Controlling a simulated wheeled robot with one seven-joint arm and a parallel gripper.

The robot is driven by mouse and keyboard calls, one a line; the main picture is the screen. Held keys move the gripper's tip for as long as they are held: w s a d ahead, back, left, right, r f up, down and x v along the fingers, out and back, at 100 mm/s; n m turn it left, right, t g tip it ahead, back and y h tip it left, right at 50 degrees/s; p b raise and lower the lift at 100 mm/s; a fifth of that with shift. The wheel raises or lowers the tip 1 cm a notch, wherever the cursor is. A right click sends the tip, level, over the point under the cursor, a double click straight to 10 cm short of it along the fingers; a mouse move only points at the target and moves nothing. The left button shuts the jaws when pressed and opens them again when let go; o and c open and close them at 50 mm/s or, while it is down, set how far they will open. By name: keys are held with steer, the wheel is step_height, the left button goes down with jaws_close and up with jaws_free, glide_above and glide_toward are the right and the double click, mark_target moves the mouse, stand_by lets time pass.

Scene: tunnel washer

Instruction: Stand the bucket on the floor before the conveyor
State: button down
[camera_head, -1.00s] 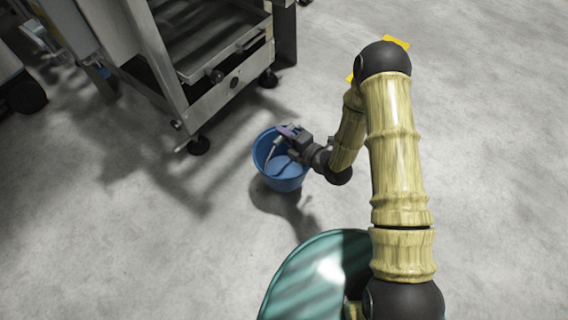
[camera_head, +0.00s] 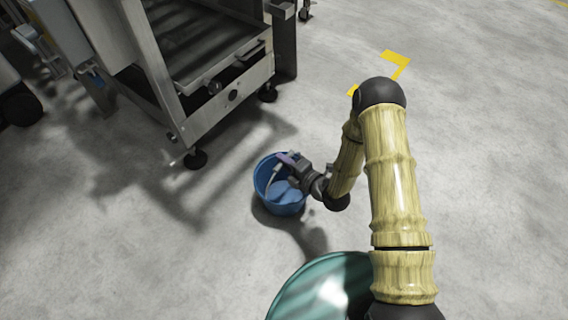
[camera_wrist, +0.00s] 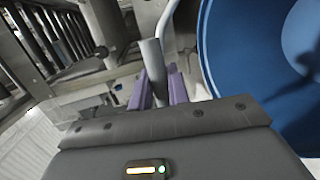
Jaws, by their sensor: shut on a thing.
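The blue bucket (camera_head: 284,205) is upright in the head view, with its open top facing up. My gripper (camera_head: 282,161) reaches in from the right at the bucket's rim and is shut on its pale handle. In the wrist view the purple fingers (camera_wrist: 163,92) close around a grey bar of the handle, and the bucket's blue inside (camera_wrist: 262,62) fills the right side. A shadow lies beside and below the bucket; I cannot tell for certain whether its base touches the floor. The conveyor (camera_head: 205,75) is a metal frame on feet, up and left of the bucket.
The conveyor's nearest foot (camera_head: 195,159) stands on the floor left of the bucket. Grey floor (camera_head: 480,170) is clear to the right and in front. A yellow floor marking (camera_head: 396,66) lies beyond my arm. More machinery stands at the upper left.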

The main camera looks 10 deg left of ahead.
steer(key=shift+r, duration=0.15)
steer(key=c, duration=1.3)
jaws_free()
steer(key=shift+f, duration=0.2)
steer(key=shift+c, duration=0.2)
steer(key=shift+r, duration=0.15)
steer(key=shift+s+d+r, duration=0.1)
steer(key=shift+d, duration=0.05)
steer(key=p+v, duration=0.6)
steer(key=v, duration=0.5)
steer(key=shift+s+d, duration=0.15)
steer(key=shift+d, duration=0.15)
